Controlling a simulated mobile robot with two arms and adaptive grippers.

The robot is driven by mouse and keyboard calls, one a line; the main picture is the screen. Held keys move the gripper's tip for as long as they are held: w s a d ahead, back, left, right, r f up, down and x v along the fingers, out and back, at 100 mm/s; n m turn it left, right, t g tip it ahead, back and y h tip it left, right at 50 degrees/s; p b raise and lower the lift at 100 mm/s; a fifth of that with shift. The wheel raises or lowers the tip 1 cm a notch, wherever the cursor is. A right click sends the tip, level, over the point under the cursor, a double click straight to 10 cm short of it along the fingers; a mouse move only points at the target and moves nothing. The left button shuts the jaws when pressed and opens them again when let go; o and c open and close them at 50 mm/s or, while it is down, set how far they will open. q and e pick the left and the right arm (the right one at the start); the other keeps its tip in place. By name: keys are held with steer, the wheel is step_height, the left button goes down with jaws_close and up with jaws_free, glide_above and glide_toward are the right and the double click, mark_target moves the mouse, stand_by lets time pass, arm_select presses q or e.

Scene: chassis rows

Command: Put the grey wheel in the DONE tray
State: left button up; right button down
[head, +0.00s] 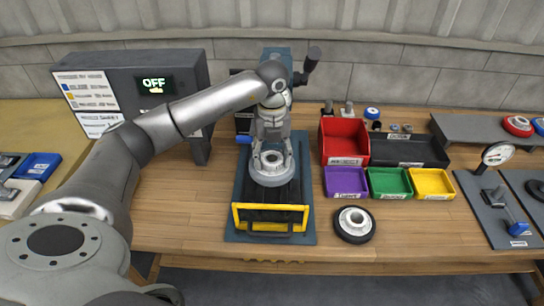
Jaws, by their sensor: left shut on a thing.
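A grey wheel (272,176) with a pale hub shows below my left wrist, over the front part of the press. My left gripper (271,153) points down at it, with its fingers shut on it. I cannot tell whether the wheel touches what is under it. My right gripper is not in view. No label that reads DONE can be made out. Small purple (346,183), green (390,184) and yellow (433,185) trays stand right of the press, with labels too small to read.
The press stands on a blue base plate (309,238) with a yellow-black front frame (236,217). A black-tyred wheel (369,232) lies on the bench to its right. A red bin (342,130) and a black bin (408,152) stand behind the trays. A dial gauge (497,153) stands at right.

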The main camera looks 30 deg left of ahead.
arm_select(q)
steer(key=shift+r, duration=0.15)
step_height(320, 180, up, 3)
steer(key=shift+f+p, duration=0.15)
steer(key=shift+p, duration=0.85)
